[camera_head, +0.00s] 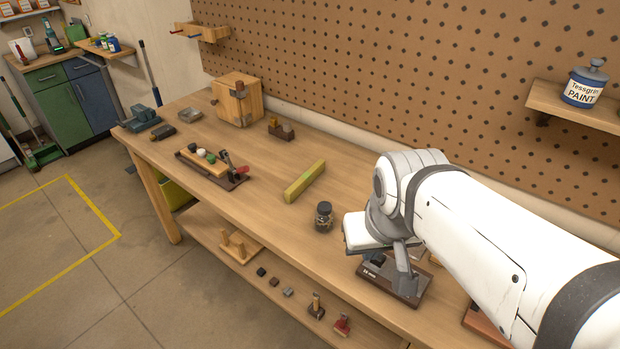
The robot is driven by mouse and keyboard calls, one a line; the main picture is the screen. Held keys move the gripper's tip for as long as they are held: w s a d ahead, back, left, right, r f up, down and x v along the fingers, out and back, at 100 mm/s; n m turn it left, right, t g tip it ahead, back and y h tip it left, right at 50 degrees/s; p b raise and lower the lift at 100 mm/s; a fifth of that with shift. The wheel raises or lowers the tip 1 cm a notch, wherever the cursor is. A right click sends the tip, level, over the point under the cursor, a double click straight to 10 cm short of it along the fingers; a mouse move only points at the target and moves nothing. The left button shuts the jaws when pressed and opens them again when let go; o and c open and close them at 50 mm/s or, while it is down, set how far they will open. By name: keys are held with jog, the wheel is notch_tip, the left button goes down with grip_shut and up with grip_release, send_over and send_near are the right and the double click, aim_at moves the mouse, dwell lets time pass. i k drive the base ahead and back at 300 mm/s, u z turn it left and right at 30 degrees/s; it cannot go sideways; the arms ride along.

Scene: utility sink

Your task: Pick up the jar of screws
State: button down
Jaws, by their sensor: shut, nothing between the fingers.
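The jar of screws (323,218) stands upright on the workbench, a small clear jar with a dark lid and dark contents. It is near the bench's front edge, left of my arm. My gripper (402,284) is at the end of my white arm, to the right of the jar and apart from it. It points down over a dark board, partly hidden by my wrist. It is shut and empty. I cannot tell whether its tip touches the board.
A yellow-green block (304,182) lies behind the jar. The dark board (416,297) is right of it. A tray with small items (211,168) and a wooden box (238,100) are farther left. The bench top between tray and jar is mostly clear.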

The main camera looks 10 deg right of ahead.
aim_at(323, 223)
jog(key=z, duration=0.6)
jog(key=k, duration=0.9)
jog(key=u, duration=0.8)
jog(key=i, duration=1)
